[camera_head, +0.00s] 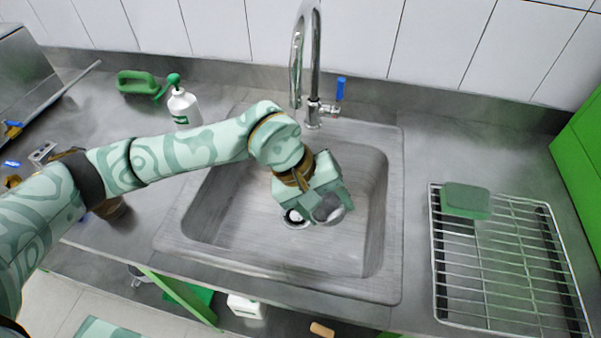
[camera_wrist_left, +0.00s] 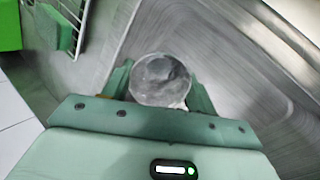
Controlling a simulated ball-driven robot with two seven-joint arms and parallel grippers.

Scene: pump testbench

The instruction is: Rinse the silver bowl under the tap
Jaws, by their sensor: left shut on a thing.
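My left gripper (camera_head: 318,207) reaches over the steel sink (camera_head: 255,235) from the left. It is shut on the silver bowl (camera_head: 331,208), a small round grey metal bowl. In the left wrist view the bowl (camera_wrist_left: 160,79) sits between the two green fingers with its opening facing the camera. The bowl is in front of the tap, over the basin. I see no water stream. My right gripper is not in view.
A wire rack (camera_head: 500,265) with a green sponge (camera_head: 466,201) stands right of the sink. A green box (camera_head: 585,150) is at the right edge.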

